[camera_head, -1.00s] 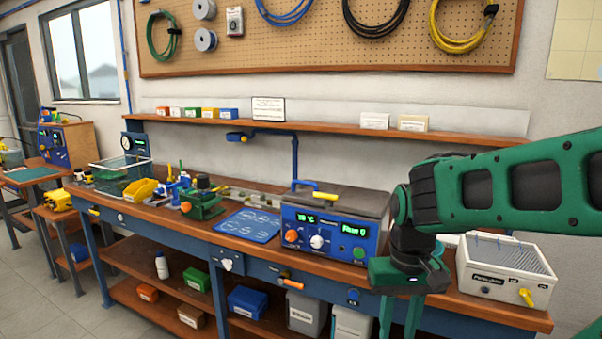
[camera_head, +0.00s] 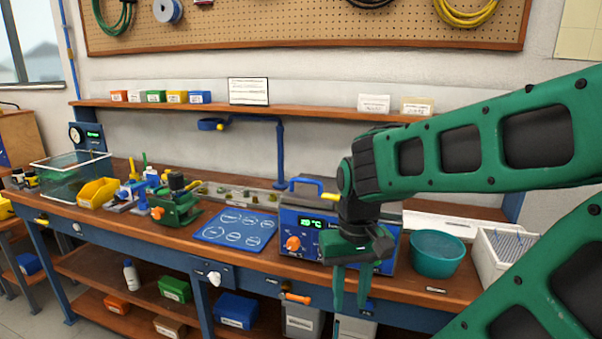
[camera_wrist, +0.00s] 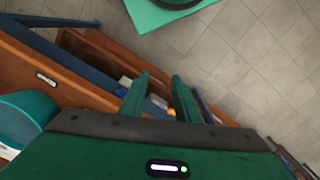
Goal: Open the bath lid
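The bath (camera_head: 300,254) is a blue box with a green temperature display and knobs, on the bench in the head view. Its grey lid (camera_head: 304,200) lies flat on top and looks closed. A blue handle and a yellow bar (camera_head: 328,196) show at the lid. My gripper (camera_head: 351,303) points down in front of the bath, its fingers apart and empty. My arm hides the right part of the bath and lid. In the wrist view, my gripper (camera_wrist: 160,75) has a gap between its fingers, over the bench's front edge and floor; the bath is not visible there.
A teal bowl (camera_head: 437,257) and a white box (camera_head: 493,262) stand right of the bath. A blue mat (camera_head: 235,228), a green vise (camera_head: 176,207) and a yellow bin (camera_head: 99,192) are to its left. A shelf (camera_head: 290,109) runs along the wall behind.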

